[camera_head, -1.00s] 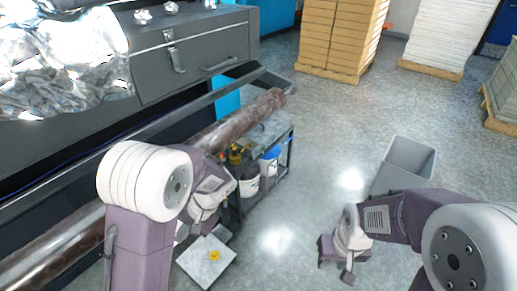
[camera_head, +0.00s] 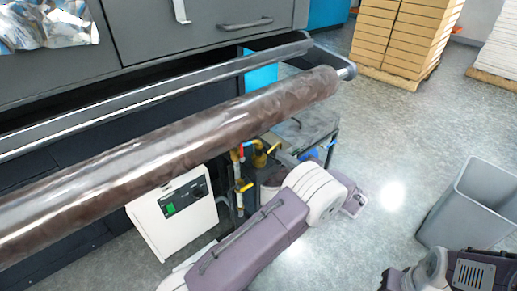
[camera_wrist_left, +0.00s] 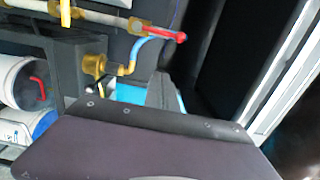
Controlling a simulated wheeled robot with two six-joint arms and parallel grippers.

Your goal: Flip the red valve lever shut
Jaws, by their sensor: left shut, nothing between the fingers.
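The red valve lever (camera_wrist_left: 166,33) shows at the top middle of the left wrist view. It sits at the end of a pale pipe with brass fittings and points right, roughly in line with the pipe. My right gripper is mostly cut off at the bottom edge.
A long brown roll (camera_head: 170,150) spans above the valve area. A white box (camera_head: 177,212) stands left of the cart (camera_head: 307,127). White containers (camera_wrist_left: 22,85) sit left in the wrist view. A grey bin (camera_head: 472,205) stands right; the floor between is clear.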

